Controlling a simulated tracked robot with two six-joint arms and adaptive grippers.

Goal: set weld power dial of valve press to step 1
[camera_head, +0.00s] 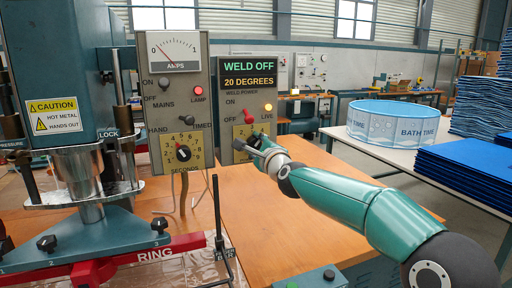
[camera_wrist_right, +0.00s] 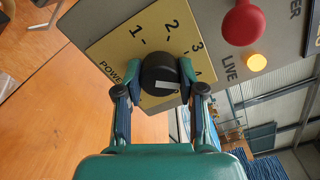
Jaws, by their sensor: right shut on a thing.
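The weld power dial (camera_wrist_right: 158,72) is a black knob with a white pointer mark, on a yellow plate (camera_wrist_right: 125,42) numbered 1 to 4 in the right wrist view. Its white mark points to the right in that view, toward the side of the 4; the exact step is hard to read. My right gripper (camera_wrist_right: 162,88) is shut on the knob, one finger on each side. In the head view my right gripper (camera_head: 258,146) covers most of the dial on the right control box (camera_head: 228,128). My left gripper is not in view.
The display (camera_head: 249,73) reads WELD OFF and 20 DEGREES. A red switch (camera_head: 249,116) and a lit yellow live lamp (camera_head: 268,107) sit just above the dial. The seconds dial (camera_head: 183,153) and the press (camera_head: 75,180) stand left. The orange tabletop (camera_head: 285,205) is mostly clear.

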